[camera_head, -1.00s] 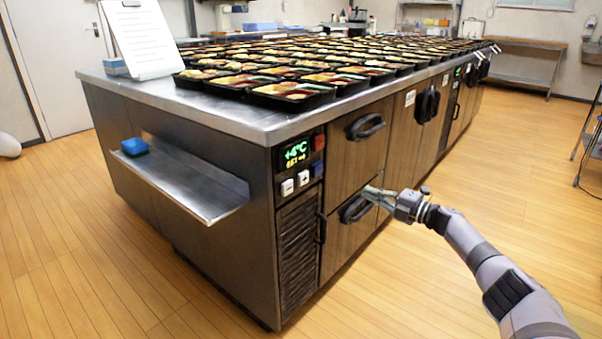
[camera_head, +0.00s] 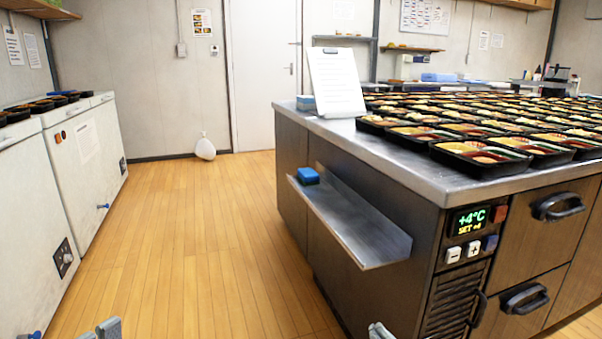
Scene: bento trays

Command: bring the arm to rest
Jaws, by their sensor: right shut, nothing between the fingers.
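My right gripper (camera_head: 380,331) shows only its tip at the bottom edge of the head view, in front of the counter's near end. It is shut and empty, and the rest of my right arm is out of frame. Grey tips, which look like part of my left gripper (camera_head: 103,329), just enter at the bottom left over the floor. Too little of them shows to tell whether that gripper is open.
The steel counter (camera_head: 402,168) on the right carries many bento trays (camera_head: 482,158) and a clipboard (camera_head: 336,82). Its side shelf (camera_head: 352,227) juts out with a blue sponge (camera_head: 308,176). White freezers (camera_head: 82,150) stand left. The wooden floor (camera_head: 200,225) between is clear.

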